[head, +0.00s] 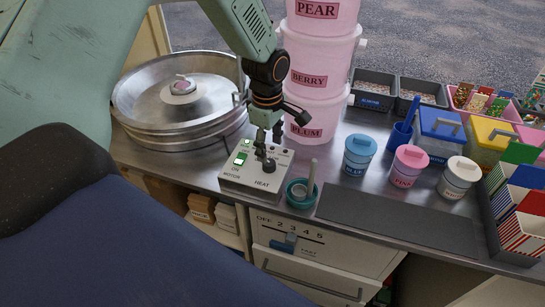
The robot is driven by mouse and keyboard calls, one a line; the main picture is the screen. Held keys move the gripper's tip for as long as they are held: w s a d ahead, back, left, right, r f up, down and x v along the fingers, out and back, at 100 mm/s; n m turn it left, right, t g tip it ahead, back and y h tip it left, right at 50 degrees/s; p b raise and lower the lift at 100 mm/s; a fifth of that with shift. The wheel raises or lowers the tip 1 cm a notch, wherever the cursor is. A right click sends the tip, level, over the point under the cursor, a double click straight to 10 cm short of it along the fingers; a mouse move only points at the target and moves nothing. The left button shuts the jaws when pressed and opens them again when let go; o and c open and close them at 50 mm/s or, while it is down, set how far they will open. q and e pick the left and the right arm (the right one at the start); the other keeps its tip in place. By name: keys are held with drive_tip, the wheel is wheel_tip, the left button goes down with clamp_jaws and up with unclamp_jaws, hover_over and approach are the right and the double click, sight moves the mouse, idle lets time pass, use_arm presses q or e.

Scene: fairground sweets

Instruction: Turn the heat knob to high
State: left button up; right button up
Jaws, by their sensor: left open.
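The heat knob (268,165) is a small dark knob on the light control box (230,183), above the printed word HEAT. The same box carries a lit green switch (240,158) near the words ON and MOTOR. My left gripper (268,144) points down over the box with its fingers open, right at the knob. I cannot tell whether the fingers touch the knob. The gripper partly covers the dial markings, so the knob's setting cannot be read. My right gripper is not in view.
A round metal pan (135,104) stands left of the box. Stacked pink tubs (318,85) rise close behind the gripper. A teal cup (300,200) with an upright stick sits right of the box. Blue, pink and white jars (408,167) stand farther right. A dark mat (400,220) lies bare in front.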

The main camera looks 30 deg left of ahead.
sight(269, 162)
use_arm(q)
drive_tip(key=f, duration=0.5)
drive_tip(key=shift+a+f, duration=0.1)
drive_tip(key=shift+a, duration=0.3)
drive_tip(key=shift+w+d+f, duration=0.15)
drive_tip(key=shift+d+f, duration=0.1)
drive_tip(key=shift+f, duration=0.1)
drive_tip(key=shift+r, duration=0.1)
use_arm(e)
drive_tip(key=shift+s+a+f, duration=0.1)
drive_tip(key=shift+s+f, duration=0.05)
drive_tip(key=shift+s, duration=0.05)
use_arm(q)
drive_tip(key=shift+s+a, duration=0.15)
drive_tip(key=shift+s, duration=0.1)
drive_tip(key=shift+c, duration=0.8)
drive_tip(key=shift+w, duration=0.2)
drive_tip(key=c, duration=1)
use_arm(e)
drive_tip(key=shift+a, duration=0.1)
